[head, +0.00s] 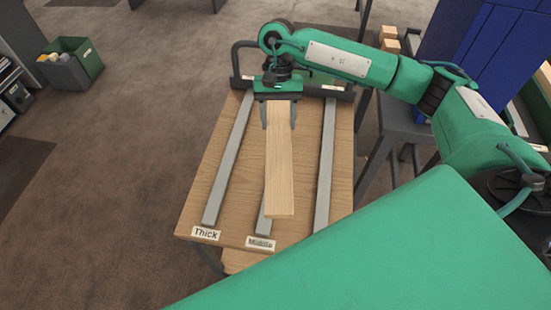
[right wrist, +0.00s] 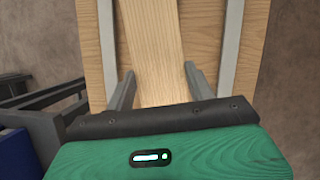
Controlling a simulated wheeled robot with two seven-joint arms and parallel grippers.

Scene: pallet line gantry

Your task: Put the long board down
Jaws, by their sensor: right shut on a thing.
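The long board (head: 279,175) is pale wood and lies lengthwise over the wooden table, its near end towards the bottom of the head view. My right gripper (head: 279,122) is shut on the board near its far end, one finger on each side. The right wrist view also shows the board (right wrist: 153,35) between the fingers. The board covers most of the middle metal rail (head: 264,220). I cannot tell whether the board touches the rails or hangs just above them. My left gripper is not in view.
The table (head: 211,181) carries a left rail (head: 230,157), a right rail (head: 326,165), a "Thick" label (head: 206,233) and a label reading about "Middle" (head: 260,243). A dark frame (head: 240,60) stands at its far edge. A green bin (head: 75,65) sits on the floor at left.

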